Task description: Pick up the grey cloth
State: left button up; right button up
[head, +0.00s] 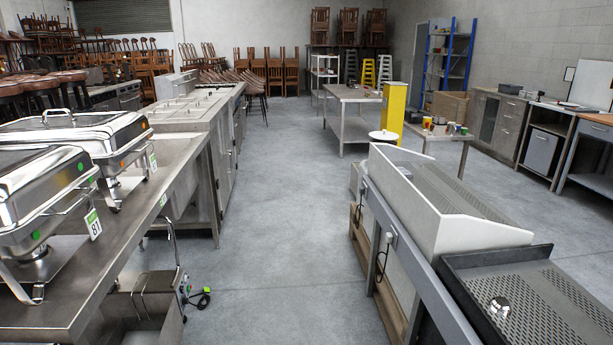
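I cannot make out a grey cloth in the head view. Small items stand on the low table (440,135) at the middle right, among them several cups or cans, but they are too small to tell apart fully. The farther steel table (352,95) has small items at its right end that I cannot identify. Neither of my grippers is in view.
A clear concrete aisle (265,210) runs ahead between a steel counter (95,262) with chafing dishes (85,135) on the left and a white display unit (420,205) on the right. A yellow column (395,110) stands beyond. A cable plug (203,292) sticks out at lower left.

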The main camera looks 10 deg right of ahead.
aim_at(405, 174)
jog(key=i, duration=1.65)
